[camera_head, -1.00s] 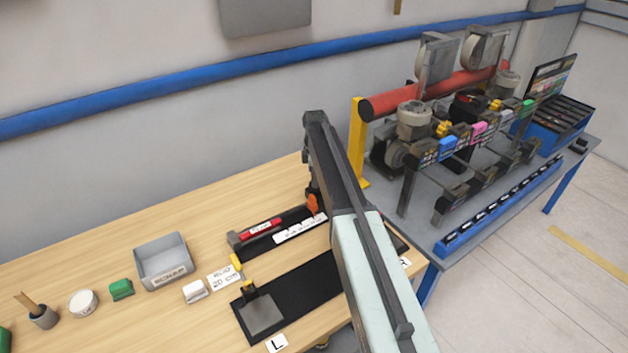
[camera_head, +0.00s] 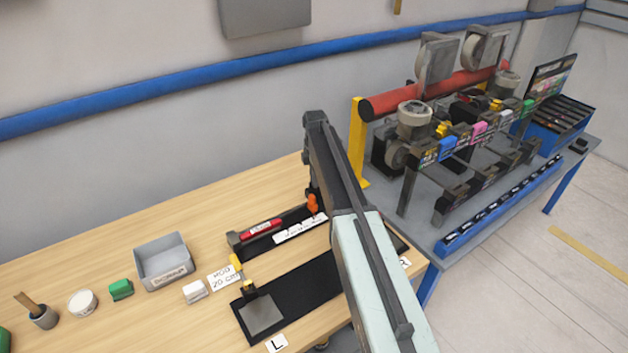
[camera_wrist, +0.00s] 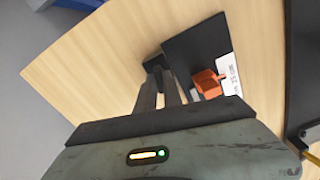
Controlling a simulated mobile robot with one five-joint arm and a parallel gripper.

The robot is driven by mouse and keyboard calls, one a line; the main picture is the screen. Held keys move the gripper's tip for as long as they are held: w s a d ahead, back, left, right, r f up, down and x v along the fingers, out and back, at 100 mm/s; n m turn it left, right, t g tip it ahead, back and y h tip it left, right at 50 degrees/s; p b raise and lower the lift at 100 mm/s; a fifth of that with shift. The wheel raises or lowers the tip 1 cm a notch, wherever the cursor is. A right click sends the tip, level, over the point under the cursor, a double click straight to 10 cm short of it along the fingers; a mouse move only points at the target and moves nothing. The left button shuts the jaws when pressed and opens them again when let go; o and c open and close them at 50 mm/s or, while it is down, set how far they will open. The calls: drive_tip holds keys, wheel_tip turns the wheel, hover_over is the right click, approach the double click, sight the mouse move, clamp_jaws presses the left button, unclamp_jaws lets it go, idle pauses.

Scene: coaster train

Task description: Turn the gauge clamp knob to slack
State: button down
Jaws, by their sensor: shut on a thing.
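The stop gauge is a black bar with a white scale strip (camera_head: 299,229) and a red part (camera_head: 260,227) on the wooden bench. An orange block (camera_head: 312,203) stands at its right end, and also shows in the wrist view (camera_wrist: 207,83). My gripper (camera_wrist: 158,68) points down just left of the orange block. Its two fingers are close together, shut on a small dark piece at their tips that seems to be the gauge clamp knob. The fingers largely hide it, so its turn angle cannot be read.
A black mat (camera_head: 310,288) with a grey plate (camera_head: 263,313) lies in front of the gauge. A grey bin (camera_head: 163,262), white block (camera_head: 195,291) and green block (camera_head: 121,289) stand to the left. A machine on a grey table (camera_head: 425,232) stands at right.

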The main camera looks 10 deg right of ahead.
drive_tip(key=c, duration=1.5)
unclamp_jaws()
drive_tip(key=shift+s+a, duration=0.2)
drive_tip(key=shift+d, duration=0.1)
drive_tip(key=shift+w, duration=0.1)
wheel_tip(320, 180, up, 8)
drive_tip(key=p, duration=0.8)
drive_tip(key=shift+f, duration=0.25)
